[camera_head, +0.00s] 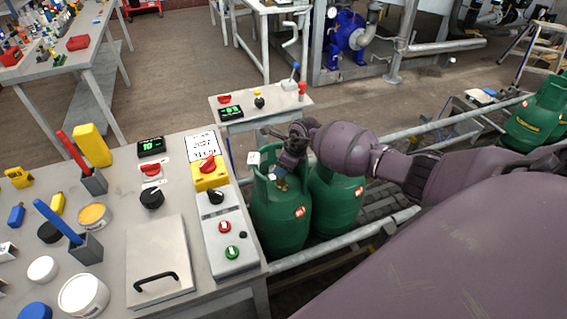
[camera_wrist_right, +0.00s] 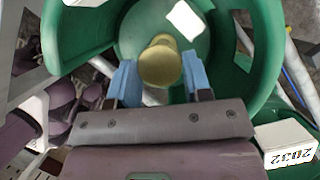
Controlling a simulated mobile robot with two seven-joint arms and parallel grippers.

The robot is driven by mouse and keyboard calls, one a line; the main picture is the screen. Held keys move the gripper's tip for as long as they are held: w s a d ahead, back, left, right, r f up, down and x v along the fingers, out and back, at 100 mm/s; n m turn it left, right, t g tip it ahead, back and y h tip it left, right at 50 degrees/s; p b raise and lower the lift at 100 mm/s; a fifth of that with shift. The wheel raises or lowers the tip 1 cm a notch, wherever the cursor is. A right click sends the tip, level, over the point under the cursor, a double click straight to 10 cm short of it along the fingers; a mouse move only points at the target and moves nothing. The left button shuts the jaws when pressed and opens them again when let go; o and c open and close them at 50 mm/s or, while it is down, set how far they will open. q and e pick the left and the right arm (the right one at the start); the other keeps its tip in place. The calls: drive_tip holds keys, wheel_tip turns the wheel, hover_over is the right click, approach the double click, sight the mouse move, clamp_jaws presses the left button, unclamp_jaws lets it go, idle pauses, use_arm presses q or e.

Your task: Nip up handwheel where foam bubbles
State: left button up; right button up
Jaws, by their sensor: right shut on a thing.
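My right gripper (camera_head: 287,160) reaches over the top of a green gas cylinder (camera_head: 279,215) on the conveyor. In the right wrist view, the two blue fingertips (camera_wrist_right: 160,80) stand on either side of a round brass-yellow part (camera_wrist_right: 160,62) inside the cylinder's green collar (camera_wrist_right: 262,60). The gripper is shut on this part, which looks like the valve or its handwheel. I cannot make out any foam or bubbles. A second green cylinder (camera_head: 336,200) stands close on the right, partly behind my arm. My left gripper is not in view.
A workbench at left holds a control panel (camera_head: 228,232), a metal lid (camera_head: 160,262), pots and brush holders. Conveyor rails (camera_head: 345,240) run beside the cylinders. More green cylinders (camera_head: 535,118) stand at far right. A small table (camera_head: 262,106) stands behind.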

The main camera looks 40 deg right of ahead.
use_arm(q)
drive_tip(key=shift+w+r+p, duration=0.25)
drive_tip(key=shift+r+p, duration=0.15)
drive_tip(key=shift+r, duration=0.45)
use_arm(e)
drive_tip(key=shift+m+h, duration=0.3)
drive_tip(key=shift+m, duration=0.4)
drive_tip(key=o, duration=0.9)
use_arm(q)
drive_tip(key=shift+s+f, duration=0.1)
use_arm(e)
drive_tip(key=shift+s+r, duration=0.1)
drive_tip(key=shift+r, duration=0.2)
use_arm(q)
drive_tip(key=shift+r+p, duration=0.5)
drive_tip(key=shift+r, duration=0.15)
use_arm(e)
drive_tip(key=v, duration=1)
drive_tip(key=shift+s+d, duration=0.1)
drive_tip(key=shift+s, duration=0.1)
